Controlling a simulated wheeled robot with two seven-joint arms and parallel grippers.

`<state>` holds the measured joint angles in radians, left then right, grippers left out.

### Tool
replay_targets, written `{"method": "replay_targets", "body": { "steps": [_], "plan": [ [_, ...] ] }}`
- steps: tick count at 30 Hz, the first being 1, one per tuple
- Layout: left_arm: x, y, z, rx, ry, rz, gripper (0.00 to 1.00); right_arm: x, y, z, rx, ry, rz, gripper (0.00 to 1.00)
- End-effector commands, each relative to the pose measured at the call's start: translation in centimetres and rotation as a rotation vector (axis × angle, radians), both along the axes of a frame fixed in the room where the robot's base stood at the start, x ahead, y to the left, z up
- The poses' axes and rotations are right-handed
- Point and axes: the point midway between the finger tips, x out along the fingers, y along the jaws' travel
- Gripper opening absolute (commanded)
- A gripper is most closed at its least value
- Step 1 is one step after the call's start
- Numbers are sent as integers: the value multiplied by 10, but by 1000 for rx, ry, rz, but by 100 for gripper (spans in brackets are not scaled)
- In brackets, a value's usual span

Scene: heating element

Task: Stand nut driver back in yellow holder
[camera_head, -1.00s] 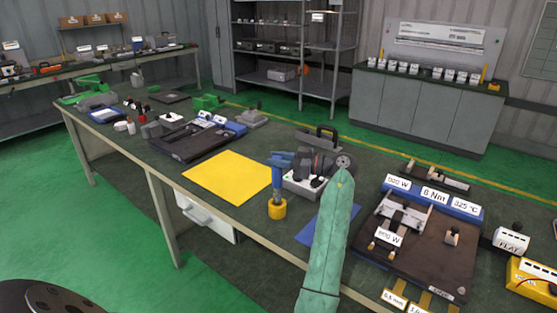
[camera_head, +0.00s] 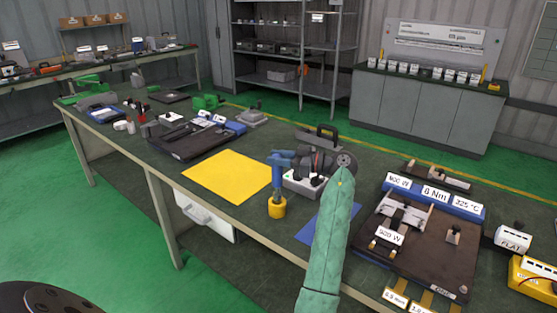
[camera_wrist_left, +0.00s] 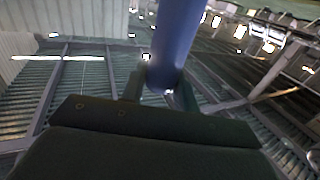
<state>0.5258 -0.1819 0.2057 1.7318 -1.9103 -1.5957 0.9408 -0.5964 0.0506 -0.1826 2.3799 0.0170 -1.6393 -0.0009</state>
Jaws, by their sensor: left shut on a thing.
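The nut driver (camera_head: 276,182) is blue and stands roughly upright in the head view, its lower end at the yellow holder (camera_head: 277,209). Whether it sits inside the holder or just above it I cannot tell. My left gripper (camera_head: 290,161) is at the driver's upper part and shut on it. In the left wrist view the blue handle (camera_wrist_left: 178,40) rises from between the two dark fingers of the left gripper (camera_wrist_left: 163,88). The driver's tip is hidden. My right gripper is not in view.
A yellow mat (camera_head: 228,175) lies left of the holder, and a blue mat (camera_head: 318,228) lies right of it, partly behind my arm. A white box (camera_head: 300,184) stands close behind the driver. A dark fixture board (camera_head: 425,262) with labels is at the right.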

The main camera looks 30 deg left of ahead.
Motion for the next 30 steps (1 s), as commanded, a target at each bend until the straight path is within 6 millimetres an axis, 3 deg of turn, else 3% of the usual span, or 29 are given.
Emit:
{"method": "replay_targets", "body": {
  "steps": [30],
  "plan": [
    [0,0,0,1,-3,0,0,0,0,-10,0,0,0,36]
  ]
}}
